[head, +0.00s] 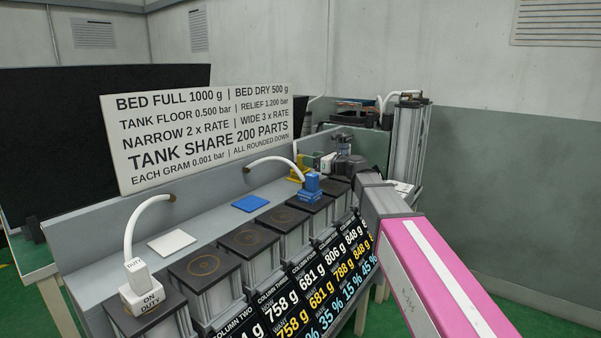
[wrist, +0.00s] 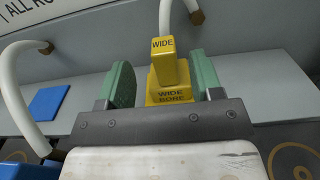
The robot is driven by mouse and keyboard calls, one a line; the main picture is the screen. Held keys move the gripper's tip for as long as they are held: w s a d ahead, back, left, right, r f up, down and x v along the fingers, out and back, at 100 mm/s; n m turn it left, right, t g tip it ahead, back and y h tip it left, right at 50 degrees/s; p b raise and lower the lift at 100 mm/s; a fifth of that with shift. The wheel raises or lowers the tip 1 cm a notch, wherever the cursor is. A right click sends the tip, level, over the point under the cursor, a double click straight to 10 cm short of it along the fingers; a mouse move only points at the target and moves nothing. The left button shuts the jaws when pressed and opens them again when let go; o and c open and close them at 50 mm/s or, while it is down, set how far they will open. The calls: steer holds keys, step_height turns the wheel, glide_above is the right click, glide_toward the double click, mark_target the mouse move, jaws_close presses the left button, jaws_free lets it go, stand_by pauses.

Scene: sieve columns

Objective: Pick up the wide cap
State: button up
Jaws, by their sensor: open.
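The wide cap (wrist: 168,80) is yellow, with an upright part marked WIDE above a broader block marked WIDE BORE. A white hose rises behind it towards the back panel. It shows small and partly hidden in the head view (head: 296,173), beyond the blue cap. My gripper (wrist: 165,82) is open, with one green finger to the left of the yellow cap and one to the right. The cap's lower front is hidden behind my gripper's dark bar.
A blue cap (head: 306,190) with a white hose sits on a column nearby. A white ON DUTY cap (head: 141,296) sits at the near left. White (head: 172,243) and blue (head: 250,203) flat squares lie on the grey shelf. A sign (head: 205,130) stands behind.

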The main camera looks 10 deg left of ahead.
mark_target(301, 155)
steer(key=x, duration=0.5)
steer(key=shift+w+a+r, duration=0.1)
steer(key=shift+w+a, duration=0.2)
steer(key=shift+w, duration=0.05)
jaws_close()
